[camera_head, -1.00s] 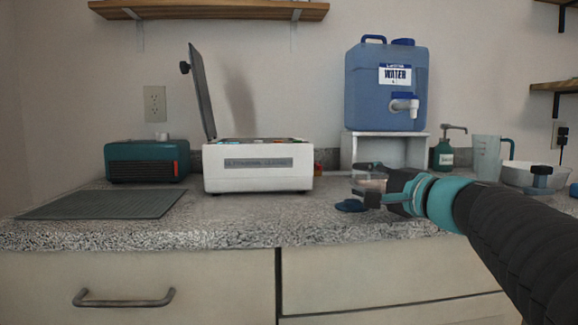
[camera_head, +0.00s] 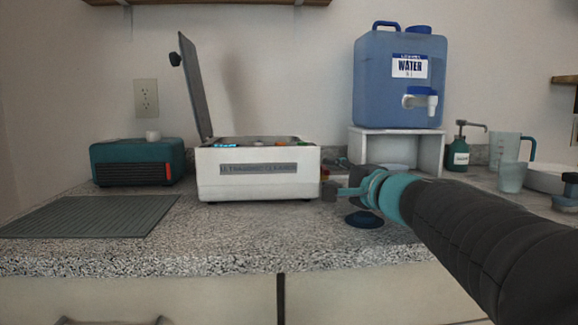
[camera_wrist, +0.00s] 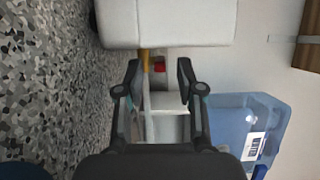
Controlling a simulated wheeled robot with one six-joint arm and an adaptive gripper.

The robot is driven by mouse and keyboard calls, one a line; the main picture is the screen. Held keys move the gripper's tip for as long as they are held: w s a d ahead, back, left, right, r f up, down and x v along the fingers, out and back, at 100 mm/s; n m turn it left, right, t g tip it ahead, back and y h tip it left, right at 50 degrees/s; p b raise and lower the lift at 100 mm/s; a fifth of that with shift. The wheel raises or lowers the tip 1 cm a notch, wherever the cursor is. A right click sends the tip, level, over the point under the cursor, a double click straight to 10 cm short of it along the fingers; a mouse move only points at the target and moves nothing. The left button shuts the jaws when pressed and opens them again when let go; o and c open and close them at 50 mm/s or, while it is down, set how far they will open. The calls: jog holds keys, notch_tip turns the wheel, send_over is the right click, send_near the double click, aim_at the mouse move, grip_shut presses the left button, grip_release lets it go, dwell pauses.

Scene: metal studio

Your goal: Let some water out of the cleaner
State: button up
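The cleaner (camera_head: 257,175) is a white box labelled ULTRASONIC CLEANER on the counter, its grey lid (camera_head: 196,88) standing open at its left. Small coloured items show at its open top. A small red and yellow fitting (camera_wrist: 160,65) shows by its right side; in the head view it is partly hidden. My gripper (camera_head: 334,188) is just right of the cleaner, pointing left at that side. In the wrist view my gripper (camera_wrist: 159,68) is open and empty, with the fitting seen between its fingertips. I cannot tell whether a finger touches it.
A blue water jug (camera_head: 399,80) with a tap stands on a white stand (camera_head: 440,150) behind my gripper. A round blue object (camera_head: 363,219) sits below my gripper. A soap bottle (camera_head: 460,153) and clear jug (camera_head: 503,147) stand right. A ribbed mat (camera_head: 90,215) lies left.

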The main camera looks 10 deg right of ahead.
jog(key=shift+x, duration=0.85)
grip_shut()
